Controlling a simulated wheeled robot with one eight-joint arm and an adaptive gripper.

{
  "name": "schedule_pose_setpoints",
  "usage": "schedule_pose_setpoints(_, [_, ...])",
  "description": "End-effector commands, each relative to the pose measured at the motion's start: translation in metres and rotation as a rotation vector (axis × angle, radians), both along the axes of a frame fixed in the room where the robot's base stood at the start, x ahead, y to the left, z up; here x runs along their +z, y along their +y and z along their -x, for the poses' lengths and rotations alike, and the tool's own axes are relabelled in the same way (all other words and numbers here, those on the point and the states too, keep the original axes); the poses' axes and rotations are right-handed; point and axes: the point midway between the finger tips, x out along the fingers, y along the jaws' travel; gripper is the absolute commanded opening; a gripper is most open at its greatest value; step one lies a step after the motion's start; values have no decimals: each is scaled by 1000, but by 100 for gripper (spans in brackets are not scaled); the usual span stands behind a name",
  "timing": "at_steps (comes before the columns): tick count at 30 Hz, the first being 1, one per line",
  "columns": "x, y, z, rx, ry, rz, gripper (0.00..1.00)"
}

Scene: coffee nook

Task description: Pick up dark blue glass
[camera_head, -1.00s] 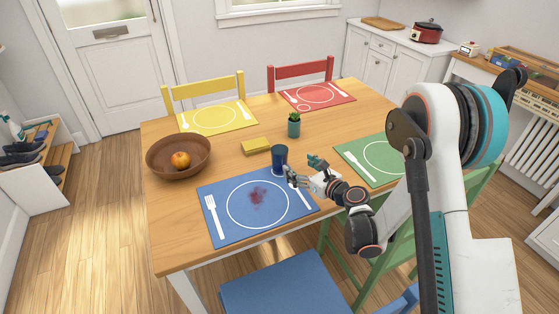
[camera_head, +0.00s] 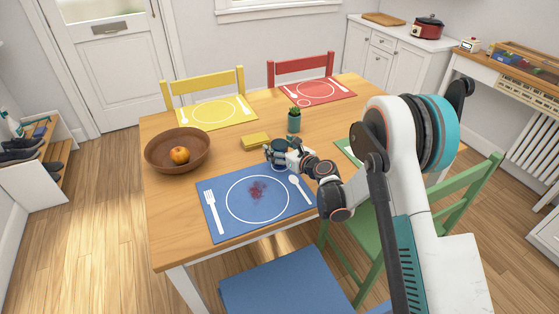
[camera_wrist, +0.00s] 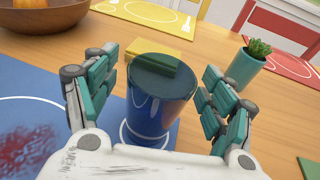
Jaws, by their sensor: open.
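The dark blue glass (camera_wrist: 158,98) stands upright between the two open fingers of my gripper (camera_wrist: 155,105) in the wrist view. In the head view the glass (camera_head: 279,163) is partly hidden behind my gripper (camera_head: 283,152), at the back right corner of the blue placemat (camera_head: 215,186).
A yellow sponge (camera_head: 255,140) lies just behind the glass. A small potted plant (camera_head: 294,121) stands behind and to the right. A wooden bowl (camera_head: 160,155) with an orange fruit (camera_head: 180,155) is at the left. The blue placemat has a red stain.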

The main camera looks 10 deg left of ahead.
Motion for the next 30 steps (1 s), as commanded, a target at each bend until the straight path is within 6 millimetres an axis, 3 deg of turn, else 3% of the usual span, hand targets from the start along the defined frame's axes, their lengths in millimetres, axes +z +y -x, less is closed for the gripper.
schedule_pose_setpoints(7, [0,2,-2,0,0,0,76])
schedule_pose_setpoints(15, [0,1,-1,0,0,0,17])
schedule_pose_setpoints(17, [0,1,-2,-1,0,0,8])
schedule_pose_setpoints(25, [2,1,-1,-1,0,0,8])
schedule_pose_setpoints(30, [13,1,-1,-1,0,0,8])
